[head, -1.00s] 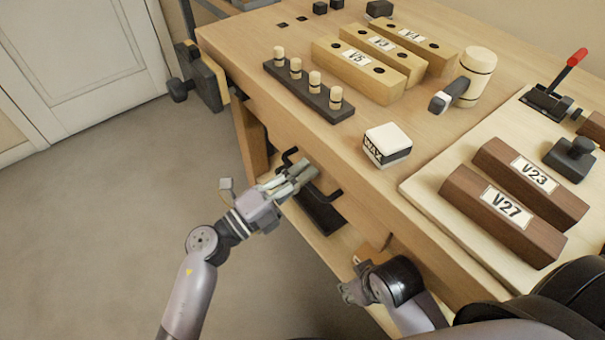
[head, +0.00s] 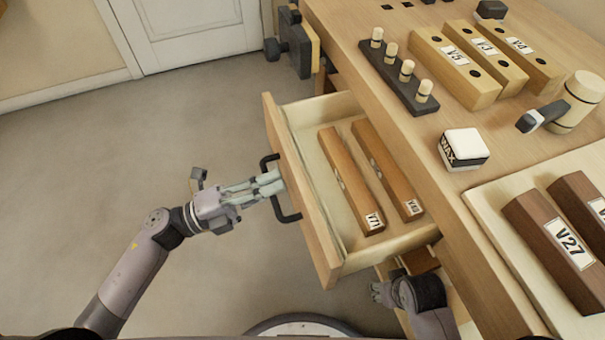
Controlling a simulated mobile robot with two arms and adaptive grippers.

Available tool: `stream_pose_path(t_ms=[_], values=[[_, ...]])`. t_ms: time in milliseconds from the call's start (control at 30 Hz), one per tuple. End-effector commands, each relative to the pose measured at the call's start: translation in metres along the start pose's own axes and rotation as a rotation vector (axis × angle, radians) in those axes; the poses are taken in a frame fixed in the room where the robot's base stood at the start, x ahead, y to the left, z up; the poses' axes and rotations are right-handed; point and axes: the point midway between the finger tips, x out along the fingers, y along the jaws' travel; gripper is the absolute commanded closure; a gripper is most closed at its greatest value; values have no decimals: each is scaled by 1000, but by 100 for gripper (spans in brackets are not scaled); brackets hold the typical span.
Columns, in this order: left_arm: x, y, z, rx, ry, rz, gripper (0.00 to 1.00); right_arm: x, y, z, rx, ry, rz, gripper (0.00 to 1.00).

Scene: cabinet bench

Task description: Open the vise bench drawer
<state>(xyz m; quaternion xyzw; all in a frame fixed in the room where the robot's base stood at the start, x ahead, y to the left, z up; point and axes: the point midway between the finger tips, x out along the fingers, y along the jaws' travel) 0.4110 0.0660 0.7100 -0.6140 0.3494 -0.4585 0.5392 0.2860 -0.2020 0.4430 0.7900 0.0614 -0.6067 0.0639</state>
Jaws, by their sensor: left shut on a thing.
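The vise bench drawer (head: 310,204) stands pulled well out from under the bench top in the head view. Its black bar handle (head: 278,190) is on the front panel. My left gripper (head: 272,182) is shut on the handle, with its arm coming in from the lower left. Two brown wooden blocks lie inside the drawer, one labelled V71 (head: 351,182) and another labelled V-something (head: 389,170), its number too small to read surely.
On the bench top (head: 352,75) stand a black peg rack (head: 393,77), light wooden blocks (head: 455,68), a mallet (head: 575,100), a wax block (head: 463,148) and a pale board (head: 490,205) with dark blocks. A vise (head: 294,45) juts from the far end. Floor left of the drawer is clear.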

Motion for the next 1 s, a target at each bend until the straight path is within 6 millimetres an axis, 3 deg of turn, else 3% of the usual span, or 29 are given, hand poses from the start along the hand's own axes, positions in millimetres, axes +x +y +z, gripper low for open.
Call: stream_pose_path(t_ms=[100, 300, 733, 767, 1000], values=[[-18, 2, 0, -2, -1, 10, 100, -2, 0, 0, 1, 1, 0, 60], [-32, -2, 0, -2, -1, 8, 100, -5, 0, -2, 1, 6, 0, 60], [-34, -3, -1, -1, 0, 6, 100, -6, 0, -2, 2, 4, 1, 60], [-34, -3, -1, -1, 0, 6, 89, -6, 0, -2, 2, 4, 1, 60], [-34, -5, -1, 0, 0, 4, 73, -6, 1, -2, 2, 3, 1, 60]])
